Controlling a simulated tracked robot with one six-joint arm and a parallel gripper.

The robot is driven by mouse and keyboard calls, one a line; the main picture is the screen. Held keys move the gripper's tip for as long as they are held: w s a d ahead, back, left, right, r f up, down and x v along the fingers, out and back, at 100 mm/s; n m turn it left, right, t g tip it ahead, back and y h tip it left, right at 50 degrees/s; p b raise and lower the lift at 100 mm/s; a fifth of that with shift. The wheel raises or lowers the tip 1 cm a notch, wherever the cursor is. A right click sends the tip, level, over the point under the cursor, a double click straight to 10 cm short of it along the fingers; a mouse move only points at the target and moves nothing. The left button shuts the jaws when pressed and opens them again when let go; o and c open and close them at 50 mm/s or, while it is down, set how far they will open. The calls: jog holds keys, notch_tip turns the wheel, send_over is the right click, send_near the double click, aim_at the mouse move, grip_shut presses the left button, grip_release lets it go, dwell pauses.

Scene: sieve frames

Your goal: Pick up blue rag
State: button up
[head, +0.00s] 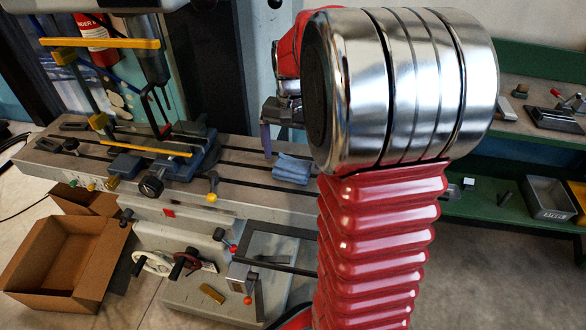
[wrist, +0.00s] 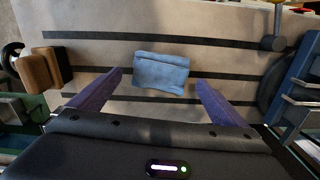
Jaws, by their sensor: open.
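The blue rag (head: 293,169) lies folded and flat on the grey slotted machine table (head: 240,184). In the wrist view the rag (wrist: 161,73) is near the middle, ahead of my fingers and lying across dark slots. My gripper (wrist: 160,95) is open and empty, with one purple finger to each side of the rag's near edge in the picture. In the head view my gripper (head: 267,138) is above the table, left of the rag in the picture; its far finger is hidden. The fingers do not appear to touch the rag.
A blue vise (head: 200,145) and clamps stand on the table's left part. A hammer-like tool (wrist: 274,42) is at right in the wrist view; brown blocks (wrist: 42,68) are at left. A cardboard box (head: 65,260) stands on the floor. Table surface around the rag is clear.

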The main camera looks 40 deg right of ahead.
aim_at(292, 163)
jog(key=shift+f, duration=2.2)
jog(key=shift+a, duration=0.1)
jog(key=c, duration=1.1)
jog(key=shift+r, duration=0.1)
notch_tip(292, 163, up, 10)
jog(key=shift+f, duration=0.1)
jog(key=o, duration=0.5)
jog(key=c, duration=0.4)
